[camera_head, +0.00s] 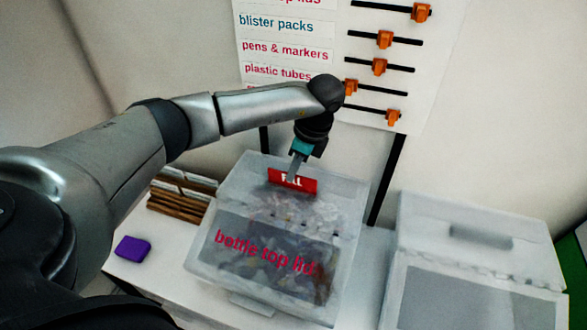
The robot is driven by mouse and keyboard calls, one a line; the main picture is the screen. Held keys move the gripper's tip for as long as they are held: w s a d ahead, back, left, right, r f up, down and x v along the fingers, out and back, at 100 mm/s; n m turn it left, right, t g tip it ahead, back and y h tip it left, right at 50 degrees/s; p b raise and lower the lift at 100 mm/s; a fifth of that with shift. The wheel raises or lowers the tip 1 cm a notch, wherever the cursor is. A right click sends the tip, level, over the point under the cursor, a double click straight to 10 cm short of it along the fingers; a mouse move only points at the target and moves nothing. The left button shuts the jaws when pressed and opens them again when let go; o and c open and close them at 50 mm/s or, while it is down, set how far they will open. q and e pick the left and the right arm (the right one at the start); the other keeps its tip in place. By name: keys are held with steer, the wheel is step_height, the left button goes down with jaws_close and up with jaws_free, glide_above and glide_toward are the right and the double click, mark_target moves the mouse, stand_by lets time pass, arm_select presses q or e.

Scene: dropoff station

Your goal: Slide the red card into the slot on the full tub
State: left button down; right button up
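The red card (306,184) carries white lettering that looks like "FULL", partly covered by my gripper. My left gripper (293,172) points down and is shut on the card's upper edge, holding it upright over the back part of the tub's top. The tub (205,243) is translucent, labelled "bottle top lids", and looks filled with small things. The card's lower edge is at or just above the lid; I cannot tell whether it is in the slot. The slot itself cannot be made out. My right gripper is not in view.
A second translucent tub (420,220) stands at the right. A purple block (132,249) and a brown slatted rack (176,207) are left of the labelled tub on the white table (160,275). A label board with orange sliders (385,40) hangs behind.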

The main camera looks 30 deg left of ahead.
arm_select(q)
steer(key=shift+f, duration=0.2)
steer(key=c, duration=1)
jaws_free()
steer(key=shift+o, duration=0.2)
steer(key=v, duration=1.5)
steer(key=shift+r+b, duration=0.15)
steer(key=shift+b, duration=0.15)
